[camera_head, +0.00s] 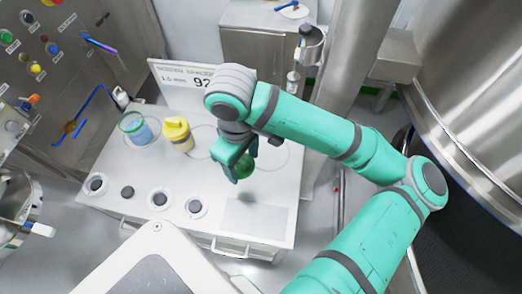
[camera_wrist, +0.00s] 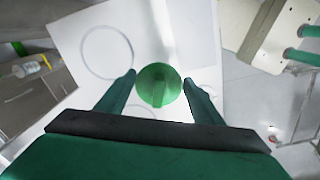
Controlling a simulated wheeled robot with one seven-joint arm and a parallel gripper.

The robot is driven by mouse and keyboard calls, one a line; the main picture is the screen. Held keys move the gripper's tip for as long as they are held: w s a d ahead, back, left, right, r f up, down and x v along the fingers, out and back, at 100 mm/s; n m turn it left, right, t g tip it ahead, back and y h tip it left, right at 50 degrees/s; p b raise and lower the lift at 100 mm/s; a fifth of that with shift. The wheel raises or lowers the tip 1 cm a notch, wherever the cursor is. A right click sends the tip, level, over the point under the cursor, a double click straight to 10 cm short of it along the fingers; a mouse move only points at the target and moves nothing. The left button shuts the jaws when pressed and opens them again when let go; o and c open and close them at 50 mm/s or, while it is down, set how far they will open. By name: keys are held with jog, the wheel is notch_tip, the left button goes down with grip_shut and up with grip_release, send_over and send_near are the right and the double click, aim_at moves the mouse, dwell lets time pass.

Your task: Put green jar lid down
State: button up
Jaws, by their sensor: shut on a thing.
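The green jar lid (camera_wrist: 158,86) shows in the wrist view as a round disc with a raised grip bar, between my gripper's two fingers. In the head view the lid (camera_head: 243,167) is partly hidden by my gripper (camera_head: 240,172). My gripper is shut on the lid and holds it above the white table (camera_head: 262,185), right of the yellow-lidded jar. An open jar with blue contents (camera_head: 136,130) stands at the table's left. A jar with a yellow lid (camera_head: 178,134) stands beside it.
Several small dark-topped round pieces (camera_head: 159,199) line the table's front left. A grey rectangle (camera_head: 255,218) marks the front right. Faint circles are drawn on the tabletop. A white sign (camera_head: 178,85) stands at the back. A steel control panel (camera_head: 60,75) rises at left.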

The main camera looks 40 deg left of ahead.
jog(key=w+f, duration=0.2)
jog(key=w, duration=0.1)
jog(key=w+f, duration=0.3)
jog(key=w, duration=0.1)
jog(key=w+f, duration=0.2)
jog(key=w, duration=0.2)
jog(key=shift+w+f, duration=0.15)
jog(key=shift+f, duration=0.2)
jog(key=shift+w+f, duration=0.45)
jog(key=shift+f, duration=0.15)
jog(key=shift+w+f, duration=0.2)
jog(key=shift+f, duration=1.55)
jog(key=o, duration=0.6)
jog(key=shift+f, duration=0.15)
jog(key=o, duration=0.4)
